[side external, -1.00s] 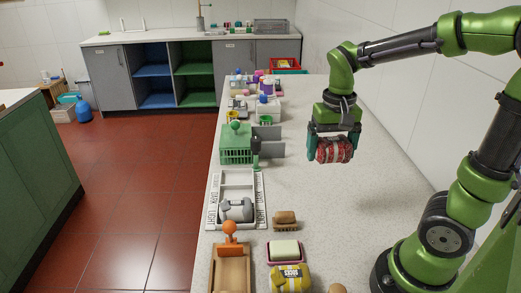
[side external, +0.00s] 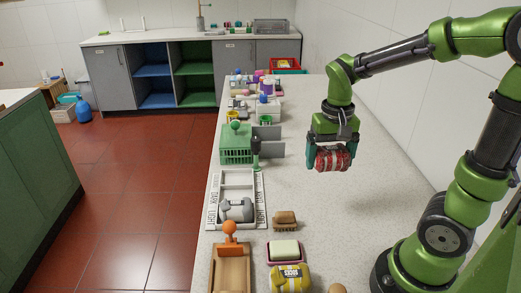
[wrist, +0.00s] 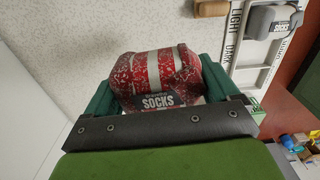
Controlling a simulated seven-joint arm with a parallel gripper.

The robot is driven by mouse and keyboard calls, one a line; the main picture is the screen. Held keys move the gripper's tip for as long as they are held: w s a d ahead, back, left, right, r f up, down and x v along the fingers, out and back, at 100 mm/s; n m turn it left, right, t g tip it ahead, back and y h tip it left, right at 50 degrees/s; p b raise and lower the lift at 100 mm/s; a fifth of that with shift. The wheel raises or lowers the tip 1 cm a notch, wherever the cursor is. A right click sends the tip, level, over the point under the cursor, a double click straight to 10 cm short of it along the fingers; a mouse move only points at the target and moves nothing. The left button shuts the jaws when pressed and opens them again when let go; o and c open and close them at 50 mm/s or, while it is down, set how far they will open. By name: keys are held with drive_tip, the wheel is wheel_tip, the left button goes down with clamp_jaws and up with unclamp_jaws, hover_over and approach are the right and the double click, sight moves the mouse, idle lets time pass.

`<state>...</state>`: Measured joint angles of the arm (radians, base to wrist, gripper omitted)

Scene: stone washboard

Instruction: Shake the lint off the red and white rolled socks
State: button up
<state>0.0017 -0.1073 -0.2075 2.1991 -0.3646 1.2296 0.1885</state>
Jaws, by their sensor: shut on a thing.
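The red and white rolled socks (side external: 333,157) are in my gripper (side external: 329,158), held in the air above the pale countertop (side external: 330,215). In the wrist view the socks (wrist: 160,75) show red and white bands, with pale specks scattered over the red, and a dark label reading "SOCKS". The teal fingers of my gripper (wrist: 157,88) are shut on the two sides of the roll. The underside of the socks is hidden in the wrist view.
A sorting tray (side external: 249,184) marked light and dark holds a grey rolled item (side external: 237,210). A brush (side external: 285,220), a soap dish (side external: 285,252), yellow socks (side external: 290,279) and a wooden washboard (side external: 230,268) lie nearer. A green basket (side external: 236,150) stands beyond. The counter below my gripper is clear.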

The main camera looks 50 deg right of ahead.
wheel_tip(320, 180, up, 6)
drive_tip(key=shift+f, duration=0.15)
wheel_tip(320, 180, down, 11)
idle(1.2)
